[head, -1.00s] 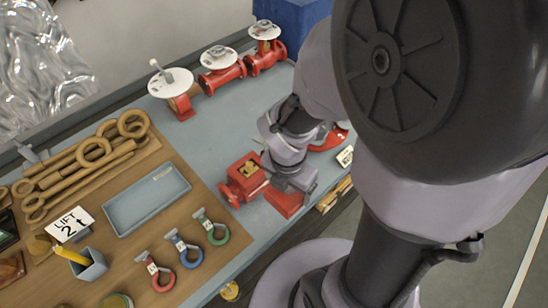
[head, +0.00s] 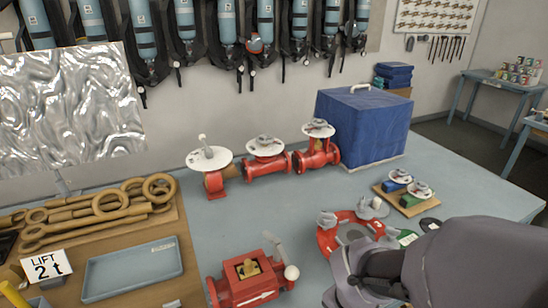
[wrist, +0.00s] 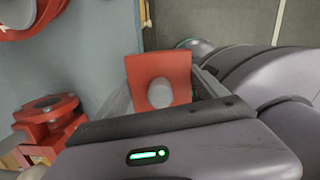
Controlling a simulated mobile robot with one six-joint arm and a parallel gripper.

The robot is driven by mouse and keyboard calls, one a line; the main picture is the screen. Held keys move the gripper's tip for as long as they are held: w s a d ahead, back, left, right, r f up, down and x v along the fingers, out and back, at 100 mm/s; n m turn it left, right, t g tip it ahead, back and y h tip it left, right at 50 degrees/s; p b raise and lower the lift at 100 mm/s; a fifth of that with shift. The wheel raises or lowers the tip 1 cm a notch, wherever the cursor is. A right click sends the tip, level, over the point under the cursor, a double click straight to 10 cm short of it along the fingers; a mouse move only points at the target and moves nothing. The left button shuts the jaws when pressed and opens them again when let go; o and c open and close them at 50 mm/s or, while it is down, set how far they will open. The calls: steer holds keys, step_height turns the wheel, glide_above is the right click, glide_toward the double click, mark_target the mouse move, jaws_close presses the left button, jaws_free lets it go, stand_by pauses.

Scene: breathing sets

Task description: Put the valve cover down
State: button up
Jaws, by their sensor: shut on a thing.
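The valve cover (wrist: 150,75), a red square plate with a round grey knob in its middle, is between the fingers of my gripper (wrist: 160,95) in the wrist view. My gripper is shut on it. The cover seems to be by the bench's front edge, with floor behind it; I cannot tell its height or whether it touches anything. In the head view I cannot make out the cover, and my arm fills the lower right. An open red valve body (head: 250,284) with a brass part inside stands on the bench.
Red valves with white discs (head: 265,146) stand at the back beside a blue covered box (head: 360,125). A red ring-shaped piece (head: 328,238) lies near my arm. A blue tray (head: 132,272) and wooden-coloured lifting eyes (head: 100,205) are at left. The bench middle (head: 240,215) is clear.

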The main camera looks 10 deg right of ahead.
steer(key=r+p, duration=0.1)
steer(key=p, duration=0.1)
steer(key=shift+w+a+r+p, duration=0.2)
steer(key=shift+w+r+p, duration=0.1)
steer(key=shift+r+p, duration=0.1)
steer(key=w+a, duration=0.1)
steer(key=w, duration=0.1)
steer(key=w+f+b, duration=0.1)
steer(key=w, duration=0.2)
steer(key=w+a+f, duration=0.1)
steer(key=w, duration=0.1)
steer(key=shift+w+a, duration=0.25)
steer(key=shift+a, duration=0.05)
steer(key=shift+c, duration=0.2)
steer(key=shift+w+a, duration=0.15)
steer(key=shift+w, duration=0.4)
steer(key=f+b, duration=0.1)
steer(key=f, duration=0.1)
steer(key=f+b, duration=0.1)
steer(key=shift+w+a+f+b, duration=0.1)
steer(key=shift+w+f+b, duration=0.2)
steer(key=shift+f+b, duration=0.1)
steer(key=shift+s+r, duration=0.1)
steer(key=shift+r, duration=0.1)
steer(key=shift+f, duration=0.1)
